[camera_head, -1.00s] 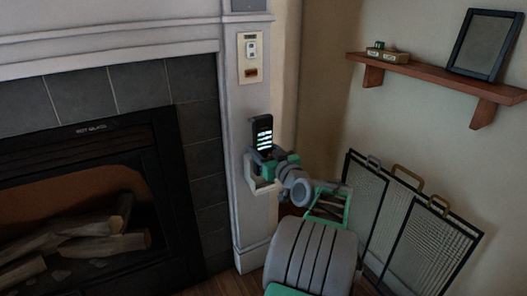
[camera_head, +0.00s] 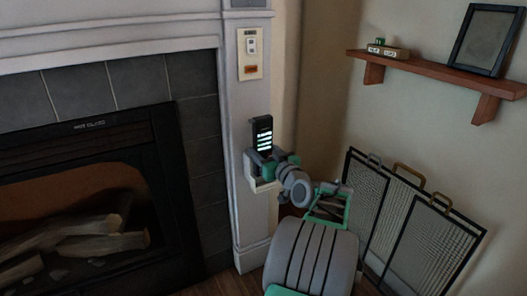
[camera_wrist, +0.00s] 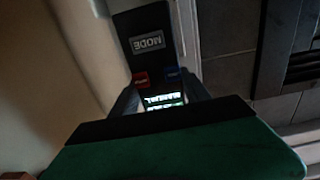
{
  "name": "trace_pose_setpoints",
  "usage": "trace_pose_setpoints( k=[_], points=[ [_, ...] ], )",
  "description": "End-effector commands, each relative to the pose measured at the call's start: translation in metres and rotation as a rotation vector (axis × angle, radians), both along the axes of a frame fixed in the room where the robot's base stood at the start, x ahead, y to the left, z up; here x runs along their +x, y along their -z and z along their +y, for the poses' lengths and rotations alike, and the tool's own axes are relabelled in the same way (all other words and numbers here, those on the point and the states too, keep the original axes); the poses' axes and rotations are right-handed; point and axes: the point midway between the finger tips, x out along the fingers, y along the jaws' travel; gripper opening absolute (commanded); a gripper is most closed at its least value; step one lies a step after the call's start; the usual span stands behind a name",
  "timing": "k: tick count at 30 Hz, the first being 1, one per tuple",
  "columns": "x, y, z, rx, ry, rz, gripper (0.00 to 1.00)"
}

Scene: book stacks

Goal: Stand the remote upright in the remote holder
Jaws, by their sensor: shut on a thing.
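The remote (camera_head: 262,133) is black with a lit pale panel and stands upright in front of the white fireplace pillar. My gripper (camera_head: 264,158) is shut on its lower part. The white remote holder (camera_head: 250,170) is fixed low on the pillar, just below and around the gripper's end. The gripper hides the remote's lower end, so I cannot tell how deep it sits in the holder.
A switch plate (camera_head: 251,52) is on the pillar above. The fireplace (camera_head: 90,200) with logs is at left. A folding fire screen (camera_head: 410,215) stands at right. A wooden shelf (camera_head: 430,73) holds a picture frame (camera_head: 485,40) and a small block (camera_head: 388,52).

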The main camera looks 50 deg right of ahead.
Motion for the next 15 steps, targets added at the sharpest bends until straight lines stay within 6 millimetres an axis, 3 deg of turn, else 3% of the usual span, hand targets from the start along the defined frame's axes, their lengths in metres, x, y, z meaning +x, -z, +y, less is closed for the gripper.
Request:
trace_pose_setpoints(
  k=[15],
  points=[
    [0.000,0.014,0.000,-0.002,0.000,-0.002,0.06]
  ],
)
